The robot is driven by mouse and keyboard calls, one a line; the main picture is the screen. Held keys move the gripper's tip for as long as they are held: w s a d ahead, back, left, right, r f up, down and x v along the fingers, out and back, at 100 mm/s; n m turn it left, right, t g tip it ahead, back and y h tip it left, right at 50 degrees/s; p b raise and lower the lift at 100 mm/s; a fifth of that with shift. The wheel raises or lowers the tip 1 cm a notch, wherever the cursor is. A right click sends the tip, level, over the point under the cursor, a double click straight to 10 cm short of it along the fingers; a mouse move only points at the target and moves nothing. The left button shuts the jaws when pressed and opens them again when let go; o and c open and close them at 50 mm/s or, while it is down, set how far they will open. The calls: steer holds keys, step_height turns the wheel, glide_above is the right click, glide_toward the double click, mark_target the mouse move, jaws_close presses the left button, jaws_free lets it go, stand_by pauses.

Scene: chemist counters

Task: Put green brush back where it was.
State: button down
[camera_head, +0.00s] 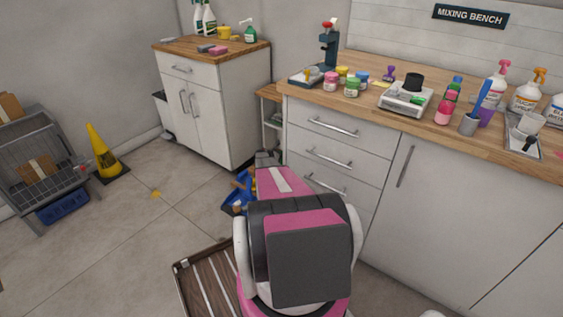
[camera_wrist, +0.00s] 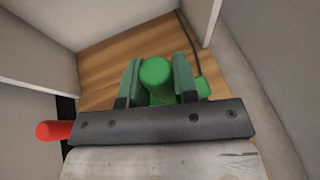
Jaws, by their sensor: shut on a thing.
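The green brush shows in the wrist view as a rounded green handle end (camera_wrist: 156,71). My gripper (camera_wrist: 158,82) is shut on it, with one greenish finger on each side. A further green part (camera_wrist: 203,87) shows just right of the right finger; I cannot tell whether it belongs to the brush. A wooden surface (camera_wrist: 110,62) lies beyond the fingers, between pale walls. I cannot tell whether the brush touches it. In the head view my pink arm hides the gripper and the brush.
A small shelf unit with a wooden top (camera_head: 268,91) stands between the white cabinet (camera_head: 205,105) and the mixing bench (camera_head: 440,107). A blue bin (camera_head: 235,194) is beside my arm. A red cylinder (camera_wrist: 54,130) shows at left in the wrist view. A dark cable runs at the back.

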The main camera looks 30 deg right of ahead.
steer(key=shift+d+f, duration=0.15)
steer(key=shift+f, duration=2)
steer(key=c, duration=0.9)
jaws_free()
steer(key=shift+f, duration=0.1)
